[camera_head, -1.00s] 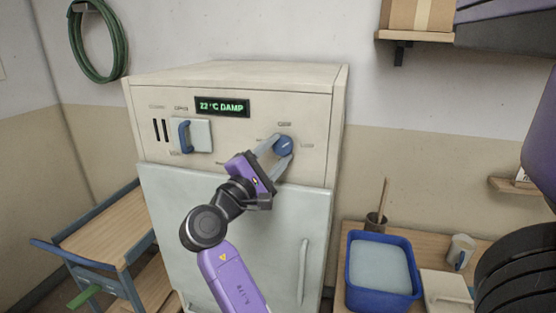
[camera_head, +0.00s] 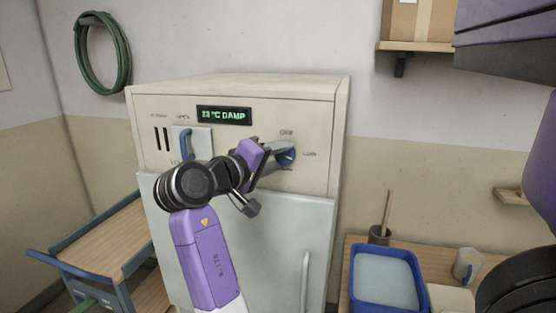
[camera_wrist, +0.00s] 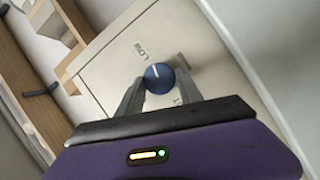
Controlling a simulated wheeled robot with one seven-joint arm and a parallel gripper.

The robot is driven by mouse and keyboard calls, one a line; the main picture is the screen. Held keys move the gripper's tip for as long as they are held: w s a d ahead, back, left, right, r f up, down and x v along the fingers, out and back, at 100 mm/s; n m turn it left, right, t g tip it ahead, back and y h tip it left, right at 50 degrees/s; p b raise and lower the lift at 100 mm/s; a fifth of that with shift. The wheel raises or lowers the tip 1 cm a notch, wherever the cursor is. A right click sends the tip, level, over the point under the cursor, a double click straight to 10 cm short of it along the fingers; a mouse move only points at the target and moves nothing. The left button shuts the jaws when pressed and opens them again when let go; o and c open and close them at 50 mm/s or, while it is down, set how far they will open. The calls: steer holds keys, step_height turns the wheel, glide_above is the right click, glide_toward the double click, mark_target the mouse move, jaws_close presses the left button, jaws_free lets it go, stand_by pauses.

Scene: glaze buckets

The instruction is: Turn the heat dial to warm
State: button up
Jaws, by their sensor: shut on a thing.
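The heat dial is a round blue knob (camera_head: 287,156) with a white pointer line, on the upper right of the cream cabinet's front panel. It also shows in the wrist view (camera_wrist: 159,77), where the pointer is towards the "LOW" lettering side. My gripper (camera_head: 284,155) is shut on the dial, with one grey finger on each side of it; the fingertips also show in the wrist view (camera_wrist: 158,86). The green display (camera_head: 223,115) reads about "23 °C DAMP". The label by the lower finger is partly hidden in the wrist view.
A blue lever handle (camera_head: 186,144) on a pale plate is left of the dial. The cabinet door (camera_head: 270,225) is below. A blue tub (camera_head: 352,280) stands on the right table, and a wooden cart (camera_head: 100,255) at left.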

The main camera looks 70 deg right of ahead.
steer(key=m+t, duration=0.1)
steer(key=m, duration=0.2)
steer(key=shift+r+y, duration=0.1)
steer(key=shift+y, duration=0.3)
steer(key=m+t, duration=0.1)
steer(key=m+y+b, duration=0.1)
steer(key=shift+s+r+m+t, duration=0.1)
steer(key=shift+s+m+t, duration=0.1)
steer(key=shift+m+t, duration=0.15)
steer(key=shift+s+m+t+b, duration=0.1)
steer(key=shift+m+t+b, duration=0.55)
steer(key=shift+m, duration=0.6)
steer(key=shift+s+m+t+y+b, duration=0.15)
steer(key=shift+m+t+y+b, duration=0.25)
steer(key=shift+m+t, duration=0.7)
steer(key=o, duration=1.4)
steer(key=shift+r, duration=0.1)
steer(key=shift+c, duration=0.2)
